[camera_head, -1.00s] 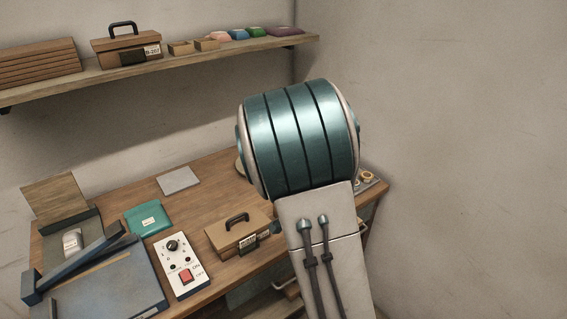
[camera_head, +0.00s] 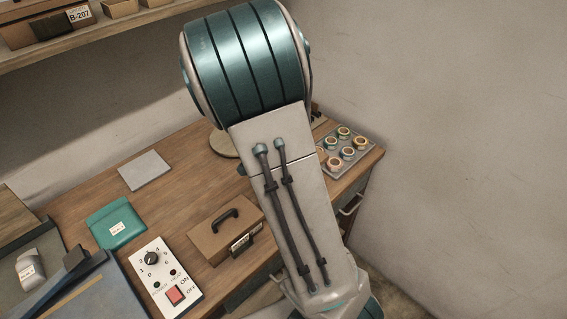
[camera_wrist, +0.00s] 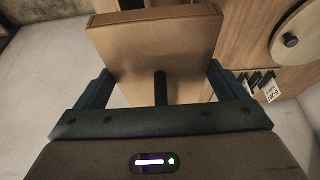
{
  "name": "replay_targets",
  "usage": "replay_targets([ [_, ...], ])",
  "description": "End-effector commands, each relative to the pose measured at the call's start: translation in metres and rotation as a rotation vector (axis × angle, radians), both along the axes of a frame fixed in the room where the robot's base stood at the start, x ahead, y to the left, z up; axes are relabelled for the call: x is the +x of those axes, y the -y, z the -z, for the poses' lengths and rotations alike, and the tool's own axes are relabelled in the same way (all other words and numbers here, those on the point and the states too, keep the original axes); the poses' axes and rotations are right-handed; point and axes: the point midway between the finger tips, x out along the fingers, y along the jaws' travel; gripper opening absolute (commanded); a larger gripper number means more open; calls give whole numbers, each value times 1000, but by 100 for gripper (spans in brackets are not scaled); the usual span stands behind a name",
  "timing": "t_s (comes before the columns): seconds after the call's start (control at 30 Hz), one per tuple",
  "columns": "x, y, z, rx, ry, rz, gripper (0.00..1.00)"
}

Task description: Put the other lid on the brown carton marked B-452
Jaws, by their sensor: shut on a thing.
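In the wrist view my gripper (camera_wrist: 160,88) is shut on a flat brown lid (camera_wrist: 155,42), with one dark blue finger at each side of it. A dark upright handle (camera_wrist: 160,88) stands between the fingers in front of the lid. In the head view a brown carton (camera_head: 228,240) sits on the bench with a black handle on top and labels on its front side; I cannot read them. A brown carton marked B-207 (camera_head: 45,27) stands on the shelf. My gripper is not in the head view. I see no readable B-452 mark.
A switch box (camera_head: 165,275) with a red button, a teal pouch (camera_head: 117,222) and a grey square sheet (camera_head: 146,170) lie on the bench. A tray of tape rolls (camera_head: 346,148) is at the bench's right corner. A round disc (camera_wrist: 303,38) shows in the wrist view.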

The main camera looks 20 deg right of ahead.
Motion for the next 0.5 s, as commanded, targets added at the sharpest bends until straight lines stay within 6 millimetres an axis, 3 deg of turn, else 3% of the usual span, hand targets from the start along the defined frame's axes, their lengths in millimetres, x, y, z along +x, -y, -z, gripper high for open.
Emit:
replay_targets([
  [0.5,0,2,43,0,-1,3,70],
])
